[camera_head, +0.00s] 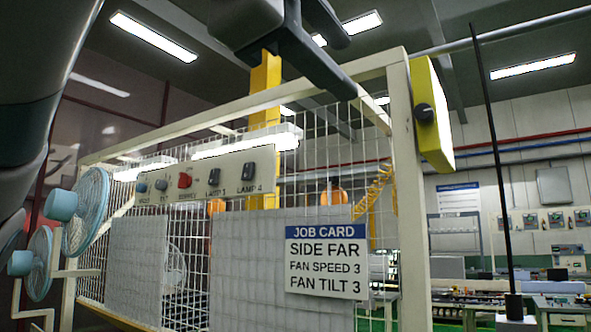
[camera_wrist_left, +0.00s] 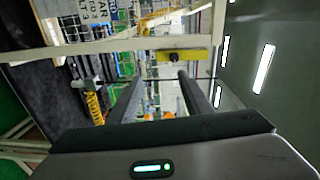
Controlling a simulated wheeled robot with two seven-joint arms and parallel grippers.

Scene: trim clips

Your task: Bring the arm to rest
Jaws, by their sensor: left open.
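My left gripper (camera_head: 345,68) hangs in the air at the top centre of the head view, in front of the upper part of a mesh frame. Its two dark fingers are apart with nothing between them. In the left wrist view the gripper (camera_wrist_left: 158,78) also shows its fingers spread and empty, pointing towards the frame's pale bars. I cannot tell how far the fingers are from the frame. A large dark arm part of mine fills the upper left of the head view. My right gripper is not in view.
The pale mesh frame (camera_head: 402,150) carries a switch panel (camera_head: 228,178) with knobs and switches, a job card (camera_head: 327,262) and a yellow box (camera_head: 431,112) with a black knob. Blue fans (camera_head: 88,212) stand at the left. A thin black pole (camera_head: 497,160) rises at the right.

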